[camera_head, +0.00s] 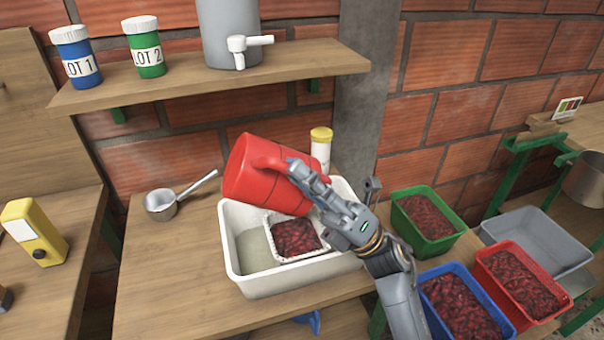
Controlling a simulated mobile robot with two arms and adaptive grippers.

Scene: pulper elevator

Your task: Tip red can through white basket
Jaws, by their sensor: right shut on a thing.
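A red can (260,176) is tilted above a white tub (287,281) on the wooden table. My right gripper (296,172) is shut on the can's handle side, with my right arm coming in from the lower right. Inside the tub, at its right part, sits a small white basket (286,258) with dark red cherries (297,236) in it. The left part of the tub shows a pale greyish bottom. The can's mouth is turned away from view, so its contents are hidden. My left gripper is not in view.
A metal ladle (162,205) lies left of the tub. A white bottle with yellow cap (320,147) stands behind. A green crate (427,236), blue crate (462,312) and red crate (520,285) hold cherries at right, near an empty grey crate (537,240). A shelf (215,85) hangs above.

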